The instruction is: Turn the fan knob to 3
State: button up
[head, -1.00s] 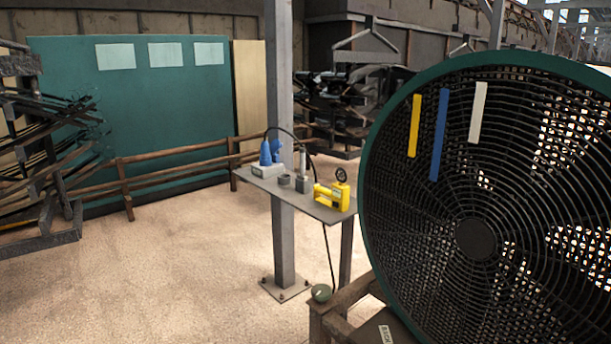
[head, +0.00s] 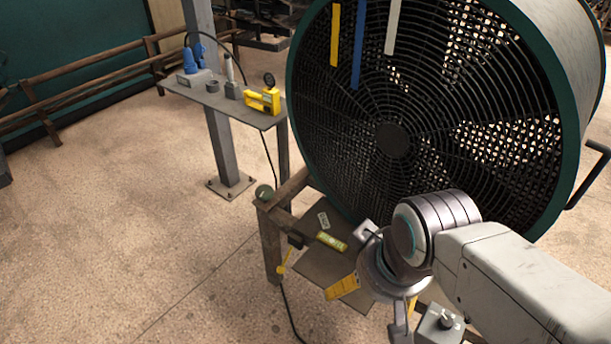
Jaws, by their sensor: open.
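The large drum fan (head: 392,140) has a green rim and a black grille. It stands behind a low wooden stand in the head view. A small grey box with a knob (head: 446,321) on top shows at the bottom edge, partly cut off. It looks like the fan's control, but I cannot read any numbers or the knob's setting. My gripper (head: 381,284) is open and empty, with its fingers spread, to the left of the grey box and in front of the fan. It is apart from the knob in the picture. My forearm covers the fan's lower right.
On the stand are a yellow-green level (head: 331,241), a small label plate (head: 323,220), and a yellow tool (head: 343,287). A shelf (head: 212,97) with a yellow gauge (head: 264,98) stands back left. Floor at left is clear.

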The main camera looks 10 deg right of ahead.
aim_at(446, 322)
jog(key=k+z, duration=0.2)
jog(key=k, duration=0.3)
jog(key=k+l+z, duration=0.25)
jog(key=k, duration=0.3)
jog(key=k+l+z, duration=0.2)
jog(key=k, duration=0.3)
